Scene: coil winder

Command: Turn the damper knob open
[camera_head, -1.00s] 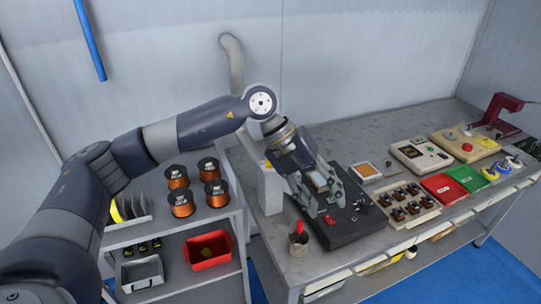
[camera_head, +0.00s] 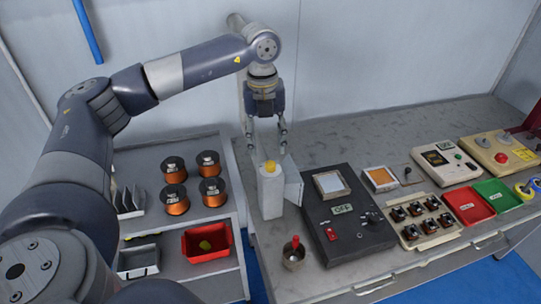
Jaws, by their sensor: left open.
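A yellow knob (camera_head: 270,166), which looks like the damper knob, sits on top of a pale upright post (camera_head: 271,195) at the left end of the workbench. A grey duct (camera_head: 236,22) rises along the wall behind, partly hidden by my left arm. My left gripper (camera_head: 267,149) points down just above the knob, with its fingers spread and nothing between them. The fingertips look apart from the knob; the exact gap is hard to tell. My right gripper is not in view.
A black control box (camera_head: 345,245) with an OFF display and red switch stands right of the post. A shelf with copper spools (camera_head: 177,200) and a red bin (camera_head: 207,243) is left.

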